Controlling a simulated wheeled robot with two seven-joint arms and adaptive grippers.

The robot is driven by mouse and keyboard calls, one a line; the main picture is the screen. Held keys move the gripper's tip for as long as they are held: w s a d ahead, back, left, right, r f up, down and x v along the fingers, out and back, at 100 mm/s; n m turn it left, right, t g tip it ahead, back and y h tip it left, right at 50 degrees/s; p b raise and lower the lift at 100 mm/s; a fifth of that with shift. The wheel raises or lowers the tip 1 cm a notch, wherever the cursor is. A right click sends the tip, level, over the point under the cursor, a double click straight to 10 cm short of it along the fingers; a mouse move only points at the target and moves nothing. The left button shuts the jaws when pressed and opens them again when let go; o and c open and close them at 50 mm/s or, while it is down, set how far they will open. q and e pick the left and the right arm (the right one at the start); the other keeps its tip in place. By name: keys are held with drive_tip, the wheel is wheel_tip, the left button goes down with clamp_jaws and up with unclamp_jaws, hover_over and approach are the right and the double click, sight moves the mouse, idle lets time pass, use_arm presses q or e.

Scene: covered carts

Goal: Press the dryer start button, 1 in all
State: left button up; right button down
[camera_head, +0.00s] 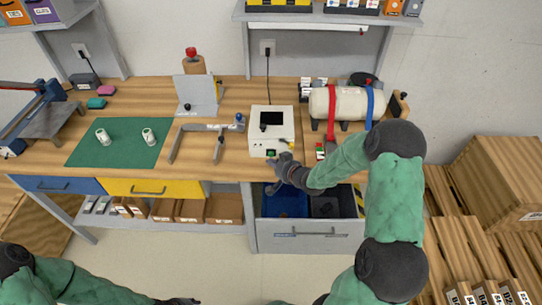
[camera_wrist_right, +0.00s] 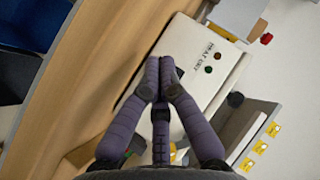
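The dryer is a white box (camera_head: 272,121) with a dark screen on the workbench, in the middle of the head view. A green button (camera_head: 270,153) shows low on its front. In the right wrist view the white panel (camera_wrist_right: 196,88) has a printed label, a green button (camera_wrist_right: 208,69) and a red one (camera_wrist_right: 218,56). My right gripper (camera_head: 283,158) is at the front of the box, just right of the green button. Its fingertips (camera_wrist_right: 159,63) are together and empty, seen apart from the green button. My left gripper (camera_head: 180,301) is at the bottom edge, mostly cut off.
An open grey drawer (camera_head: 311,236) with a blue bin is below the right gripper. A white tank (camera_head: 346,103) with red and blue straps stands right of the box. A green mat (camera_head: 117,153) with two white cups lies left. Wooden crates (camera_head: 502,180) stand at the right.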

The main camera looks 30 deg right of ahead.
drive_tip(key=shift+w, duration=0.1)
idle(0.6)
drive_tip(key=shift+w+d, duration=0.2)
drive_tip(key=shift+w, duration=0.05)
drive_tip(key=shift+w+d+r, duration=0.1)
drive_tip(key=shift+w+d, duration=0.2)
drive_tip(key=shift+w, duration=0.1)
idle(1.1)
drive_tip(key=shift+s+a, duration=0.45)
drive_tip(key=shift+s, duration=0.3)
drive_tip(key=shift+s+a, duration=0.45)
drive_tip(key=shift+s, duration=0.25)
drive_tip(key=shift+s+a, duration=0.45)
drive_tip(key=shift+s, duration=0.3)
drive_tip(key=shift+s+a, duration=0.45)
drive_tip(key=shift+s, duration=0.25)
